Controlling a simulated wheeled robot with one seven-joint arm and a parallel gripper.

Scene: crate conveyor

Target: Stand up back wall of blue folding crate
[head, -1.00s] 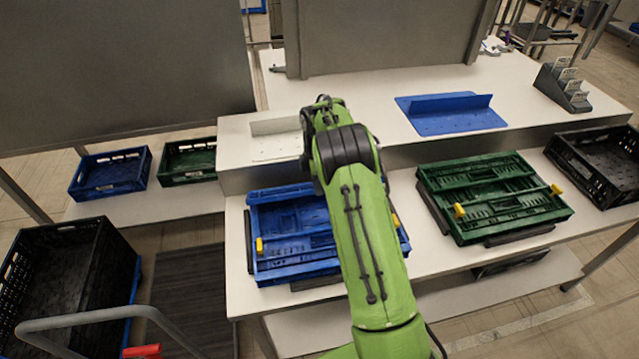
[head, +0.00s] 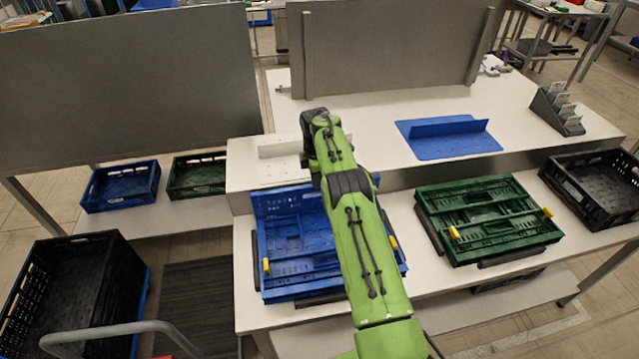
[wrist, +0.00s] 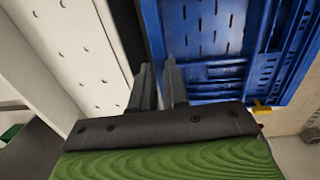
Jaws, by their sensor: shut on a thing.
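The blue folding crate (head: 262,273) sits on the white bench in front of me, partly covered by my green arm. Its back wall (head: 285,201) is raised at the far side, its inner face showing; I cannot tell whether it is fully upright. The rest of the crate lies low, with yellow latches at the sides. In the wrist view, my gripper (wrist: 161,88) is shut on the back wall's edge, a finger on each side; the blue wall (wrist: 151,28) runs down between them. My gripper's fingertips are hidden behind the arm in the head view.
A folded green crate (head: 490,215) lies to the right, with a black crate (head: 597,187) beyond it. A raised white shelf with a blue bent panel (head: 447,138) is behind. Blue and green crates stand at left; a large black crate (head: 75,290) is at lower left.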

